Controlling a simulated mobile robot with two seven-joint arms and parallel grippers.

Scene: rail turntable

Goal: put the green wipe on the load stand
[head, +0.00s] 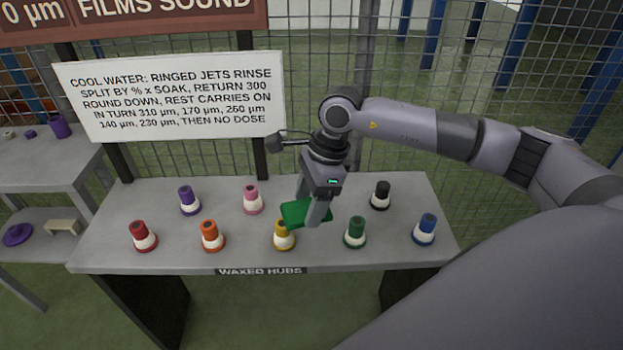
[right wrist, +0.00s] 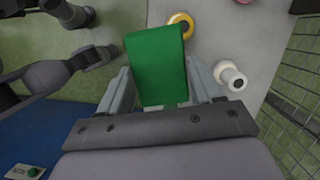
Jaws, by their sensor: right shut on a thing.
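The green wipe (head: 297,215) is a flat green piece held in my right gripper (head: 314,208), above the middle of the grey table, near the yellow hub. In the right wrist view the wipe (right wrist: 158,65) sits between the two fingers of my right gripper (right wrist: 160,92) and reaches out past them. My left gripper does not show in the head view. No stand in view is marked as the load stand, and I cannot tell which one it is.
The grey table (head: 335,258), labelled WAXED HUBS, carries several coloured hubs, including yellow (head: 284,236), green (head: 355,233) and pink (head: 253,199). A sign (head: 172,95) and wire fence stand behind. A two-level side table (head: 45,165) at left holds purple items.

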